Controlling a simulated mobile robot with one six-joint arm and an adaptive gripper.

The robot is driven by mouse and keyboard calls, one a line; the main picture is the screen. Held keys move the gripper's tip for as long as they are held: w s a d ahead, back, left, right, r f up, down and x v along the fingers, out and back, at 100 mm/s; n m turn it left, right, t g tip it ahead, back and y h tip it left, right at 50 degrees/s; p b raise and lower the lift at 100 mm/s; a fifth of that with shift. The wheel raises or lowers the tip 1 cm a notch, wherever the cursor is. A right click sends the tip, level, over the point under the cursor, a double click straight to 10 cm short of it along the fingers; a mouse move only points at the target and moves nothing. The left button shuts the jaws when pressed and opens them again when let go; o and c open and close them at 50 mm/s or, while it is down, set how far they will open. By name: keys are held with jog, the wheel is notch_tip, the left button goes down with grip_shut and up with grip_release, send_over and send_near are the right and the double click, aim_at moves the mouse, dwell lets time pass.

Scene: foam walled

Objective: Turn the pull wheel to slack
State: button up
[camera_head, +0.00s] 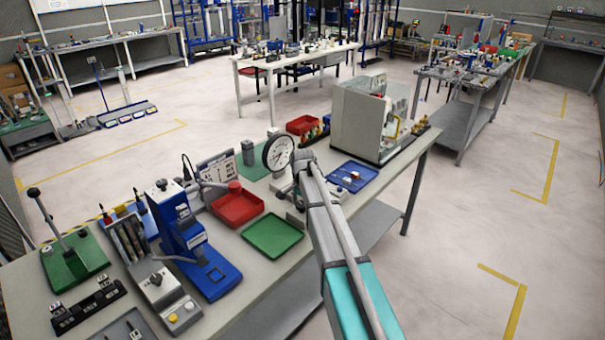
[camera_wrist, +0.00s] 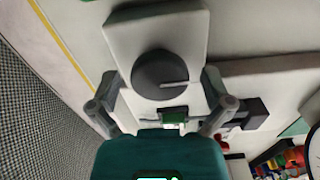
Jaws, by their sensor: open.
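The pull wheel appears to be the round dark grey knob (camera_wrist: 160,74) in the wrist view. It has a pale line running from near its middle to its right edge and sits on a light grey block (camera_wrist: 182,27). My gripper (camera_wrist: 161,88) is open, with one finger on each side of the wheel; I cannot tell whether they touch it. In the head view my gripper (camera_head: 299,165) is over the bench beside the white dial gauge (camera_head: 278,152), and the wheel is hidden or too small to make out. Any slack marking is not readable.
The grey bench (camera_head: 322,207) also holds a green tray (camera_head: 272,237), a red tray (camera_head: 237,206), a blue tray (camera_head: 353,176), a blue press (camera_head: 185,235) and a large grey housing (camera_head: 352,122). The dial's edge shows at right in the wrist view (camera_wrist: 313,130).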

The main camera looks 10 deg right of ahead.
aim_at(302, 204)
jog(key=m, duration=0.2)
jog(key=shift+m, duration=0.4)
notch_tip(302, 204, up, 14)
jog(key=p, duration=1.3)
jog(key=shift+p, duration=0.4)
jog(key=shift+f, duration=0.1)
jog(key=s+a+f+n+b, duration=0.1)
jog(key=s+n, duration=0.6)
jog(key=s, duration=0.7)
jog(key=s+f+n+b, duration=0.2)
jog(key=s+n, duration=0.5)
jog(key=s, duration=0.8)
jog(key=shift+a+n, duration=0.3)
jog(key=shift+a, duration=0.1)
jog(key=shift+s+f, duration=0.1)
